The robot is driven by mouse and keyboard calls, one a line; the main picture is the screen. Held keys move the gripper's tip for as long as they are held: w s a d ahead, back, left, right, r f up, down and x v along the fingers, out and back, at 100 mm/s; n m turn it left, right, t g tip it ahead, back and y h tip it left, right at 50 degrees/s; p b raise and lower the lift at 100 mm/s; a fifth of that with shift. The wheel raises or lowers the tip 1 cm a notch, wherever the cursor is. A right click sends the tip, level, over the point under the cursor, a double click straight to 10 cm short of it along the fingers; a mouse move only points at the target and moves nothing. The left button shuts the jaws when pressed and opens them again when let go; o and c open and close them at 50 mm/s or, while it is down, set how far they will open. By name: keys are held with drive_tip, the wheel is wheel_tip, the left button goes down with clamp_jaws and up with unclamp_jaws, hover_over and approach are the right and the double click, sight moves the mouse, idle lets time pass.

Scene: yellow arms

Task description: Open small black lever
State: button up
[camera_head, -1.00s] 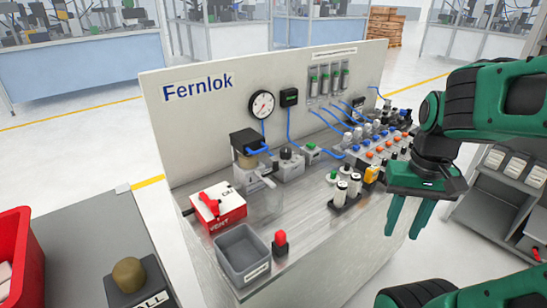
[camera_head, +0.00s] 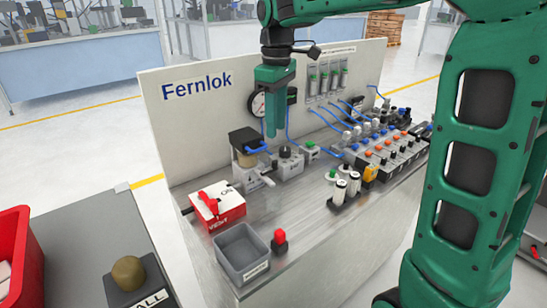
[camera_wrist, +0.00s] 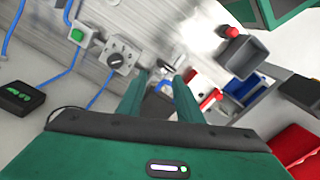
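My gripper (camera_head: 270,132) hangs fingers-down above the bench, in front of the panel and near the press-like unit with a dark top (camera_head: 243,140). It is open; in the wrist view its two fingers (camera_wrist: 158,86) stand apart with nothing held. A small grey box with a black knob (camera_head: 285,152) stands right of that unit and shows in the wrist view (camera_wrist: 117,60), left of the fingers. A short pale handle (camera_head: 266,181) sticks out at the unit's front. I cannot tell for certain which part is the small black lever.
A red-and-white box with a red handle (camera_head: 217,207), a grey bin (camera_head: 242,256) and a red knob (camera_head: 279,240) stand at the front left of the bench (camera_head: 300,204). White cylinders (camera_head: 340,188) and rows of fittings are to the right. Blue hoses run down the panel.

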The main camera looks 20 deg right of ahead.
sight(275, 161)
wheel_tip(275, 161, down, 11)
drive_tip(key=shift+a+r, duration=0.1)
drive_tip(key=shift+r, duration=0.05)
idle(0.4)
drive_tip(key=shift+c, duration=0.4)
clamp_jaws()
